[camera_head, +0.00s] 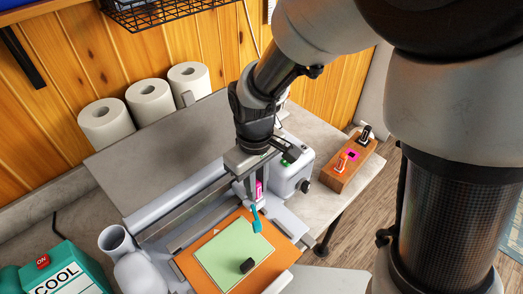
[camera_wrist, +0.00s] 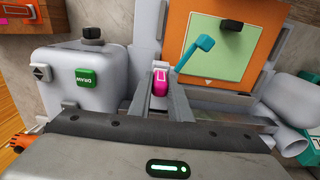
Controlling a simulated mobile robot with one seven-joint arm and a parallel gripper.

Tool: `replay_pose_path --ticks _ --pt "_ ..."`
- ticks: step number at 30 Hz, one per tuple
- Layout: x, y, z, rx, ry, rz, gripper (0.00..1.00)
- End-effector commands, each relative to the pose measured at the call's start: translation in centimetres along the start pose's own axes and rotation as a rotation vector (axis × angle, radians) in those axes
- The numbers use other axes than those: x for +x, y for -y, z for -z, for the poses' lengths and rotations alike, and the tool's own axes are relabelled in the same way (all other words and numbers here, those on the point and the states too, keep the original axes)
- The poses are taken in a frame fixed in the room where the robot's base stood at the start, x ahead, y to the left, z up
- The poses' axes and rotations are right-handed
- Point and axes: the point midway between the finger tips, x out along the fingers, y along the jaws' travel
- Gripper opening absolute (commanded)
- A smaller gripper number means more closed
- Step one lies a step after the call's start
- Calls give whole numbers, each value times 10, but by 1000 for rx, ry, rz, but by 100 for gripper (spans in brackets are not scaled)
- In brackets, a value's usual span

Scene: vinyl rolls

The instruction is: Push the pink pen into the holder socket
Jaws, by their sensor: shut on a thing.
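The pink pen (camera_head: 259,188) is upright between the fingers of my gripper (camera_head: 251,188), over the white plotting machine's rail. In the wrist view, the pink pen (camera_wrist: 160,84) shows its pink end with a pale mark between the two grey fingers of my gripper (camera_wrist: 163,95). My gripper is shut on it. The pen's lower end is hidden, so I cannot tell whether it touches a socket. A wooden block (camera_head: 338,184) at the right holds an orange pen and a black pen, with a pink-marked spot (camera_head: 353,154) between them.
The machine's white housing (camera_head: 289,178) with a green button stands just right of my gripper. Several white rolls (camera_head: 150,102) stand behind left.

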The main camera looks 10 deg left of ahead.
Motion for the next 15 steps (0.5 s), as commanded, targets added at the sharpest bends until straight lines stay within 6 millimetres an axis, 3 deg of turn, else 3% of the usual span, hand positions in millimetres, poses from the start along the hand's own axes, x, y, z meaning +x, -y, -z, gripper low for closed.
replay_pose_path --ticks 15 --pt "3 0 0 1 0 0 0"
